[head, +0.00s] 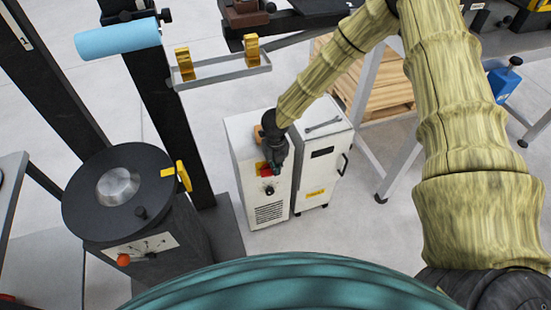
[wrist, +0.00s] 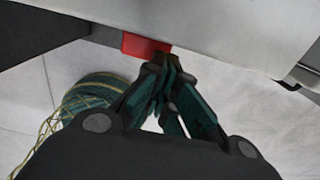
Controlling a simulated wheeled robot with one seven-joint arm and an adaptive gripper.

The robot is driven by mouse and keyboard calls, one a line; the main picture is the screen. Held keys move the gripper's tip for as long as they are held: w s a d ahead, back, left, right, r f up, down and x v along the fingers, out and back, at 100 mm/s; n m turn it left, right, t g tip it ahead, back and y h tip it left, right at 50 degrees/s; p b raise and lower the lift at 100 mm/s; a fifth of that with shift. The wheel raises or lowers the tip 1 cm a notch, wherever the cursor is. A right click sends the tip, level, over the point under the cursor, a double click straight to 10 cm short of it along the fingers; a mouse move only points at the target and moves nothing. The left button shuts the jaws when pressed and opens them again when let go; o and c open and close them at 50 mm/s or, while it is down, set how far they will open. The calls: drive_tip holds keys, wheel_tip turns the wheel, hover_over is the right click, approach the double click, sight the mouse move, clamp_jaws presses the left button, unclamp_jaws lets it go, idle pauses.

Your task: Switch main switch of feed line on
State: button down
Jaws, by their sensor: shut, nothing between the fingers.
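A white cabinet (head: 239,150) stands on the floor in the middle of the head view. Its front carries a red switch part (head: 263,169) and, below it, a black knob (head: 269,190). My gripper (head: 275,168) is at this front, in front of the red part and partly covering it. In the wrist view my gripper (wrist: 166,60) is shut and empty, its fingertips at the edge of the red part (wrist: 142,45). I cannot tell whether they touch it. The switch's position cannot be read.
A second white cabinet (head: 323,160) with a wrench (head: 323,125) on top stands close on the right. A wooden pallet (head: 375,85) lies behind. Floor in front of the cabinets is clear.

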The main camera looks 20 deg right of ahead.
drive_tip(key=shift+f, duration=0.8)
